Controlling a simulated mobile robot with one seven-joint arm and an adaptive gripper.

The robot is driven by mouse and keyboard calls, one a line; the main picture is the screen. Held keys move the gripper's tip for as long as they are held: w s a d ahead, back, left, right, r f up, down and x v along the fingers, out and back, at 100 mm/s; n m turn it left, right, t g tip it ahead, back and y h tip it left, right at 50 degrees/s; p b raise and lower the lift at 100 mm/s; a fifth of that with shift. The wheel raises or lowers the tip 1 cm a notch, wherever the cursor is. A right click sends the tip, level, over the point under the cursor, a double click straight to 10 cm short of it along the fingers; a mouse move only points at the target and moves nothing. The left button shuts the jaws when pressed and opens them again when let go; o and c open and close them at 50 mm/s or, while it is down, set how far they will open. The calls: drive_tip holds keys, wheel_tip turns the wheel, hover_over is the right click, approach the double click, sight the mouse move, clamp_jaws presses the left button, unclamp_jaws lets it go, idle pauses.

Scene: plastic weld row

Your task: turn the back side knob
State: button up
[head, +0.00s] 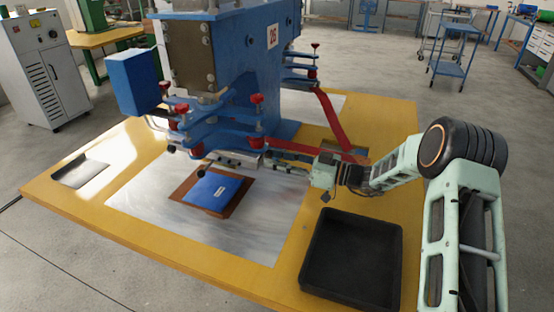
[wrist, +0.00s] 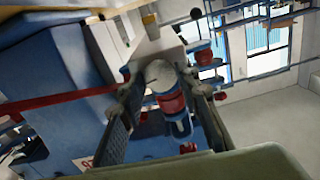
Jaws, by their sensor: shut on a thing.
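A red knob with a pale rounded end (wrist: 171,102) sits between the two dark fingers of my gripper (wrist: 163,97) in the wrist view. The fingers are closed on its sides. In the head view my gripper (head: 268,157) reaches left from my arm to the front right side of the blue welding press (head: 268,50). Its fingertips are small there, and the held knob cannot be made out clearly.
A black tray (head: 352,286) stands at the front right, below my arm. Red bars (head: 331,118) run close behind my gripper.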

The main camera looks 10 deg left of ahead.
drive_tip(key=shift+c, duration=0.9)
